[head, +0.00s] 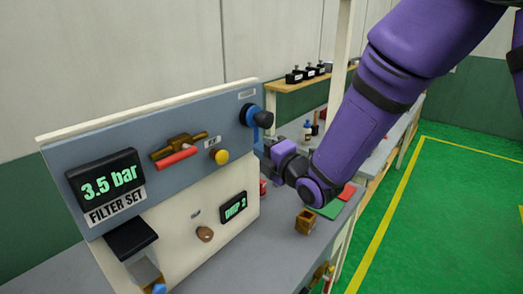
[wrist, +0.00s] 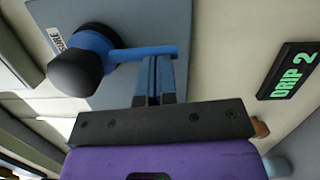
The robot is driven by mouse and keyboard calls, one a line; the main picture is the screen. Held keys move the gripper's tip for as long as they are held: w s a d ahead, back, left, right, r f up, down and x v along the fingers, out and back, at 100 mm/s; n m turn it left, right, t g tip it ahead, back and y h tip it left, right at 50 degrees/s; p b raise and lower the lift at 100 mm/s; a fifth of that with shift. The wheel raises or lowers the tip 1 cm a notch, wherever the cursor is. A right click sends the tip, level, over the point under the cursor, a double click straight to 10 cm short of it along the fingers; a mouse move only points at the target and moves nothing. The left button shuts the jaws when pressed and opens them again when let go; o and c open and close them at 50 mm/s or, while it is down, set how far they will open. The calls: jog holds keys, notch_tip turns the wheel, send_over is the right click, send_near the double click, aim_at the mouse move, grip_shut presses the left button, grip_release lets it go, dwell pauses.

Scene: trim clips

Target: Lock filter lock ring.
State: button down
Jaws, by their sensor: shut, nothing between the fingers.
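The blue lock ring (head: 263,119) sits at the right end of the grey panel, around a black bowl-like knob (head: 248,115). In the wrist view the blue ring (wrist: 97,40) shows a straight arm (wrist: 147,52) reaching right from it, with the black knob (wrist: 80,73) in front. My gripper (head: 268,146) is just below and right of the ring. In the wrist view its fingers (wrist: 160,62) are closed together with nothing between them, at the end of the ring's arm. I cannot tell whether they touch it.
The grey panel (head: 110,140) carries a display (head: 108,182) reading 3.5 bar, a brass valve with a red handle (head: 176,160) and a yellow knob (head: 221,157). A DRIP 2 display (head: 233,207) is below. A small brown box (head: 305,222) stands on the bench.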

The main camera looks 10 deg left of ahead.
jog(key=shift+w+d+n, duration=0.15)
jog(key=shift+w+n, duration=0.1)
jog(key=shift+n, duration=0.25)
jog(key=w+d+r+n+y, duration=0.2)
jog(key=w+n, duration=0.3)
jog(key=n, duration=0.4)
jog(key=shift+d+n, duration=0.4)
jog(key=shift+d, duration=0.05)
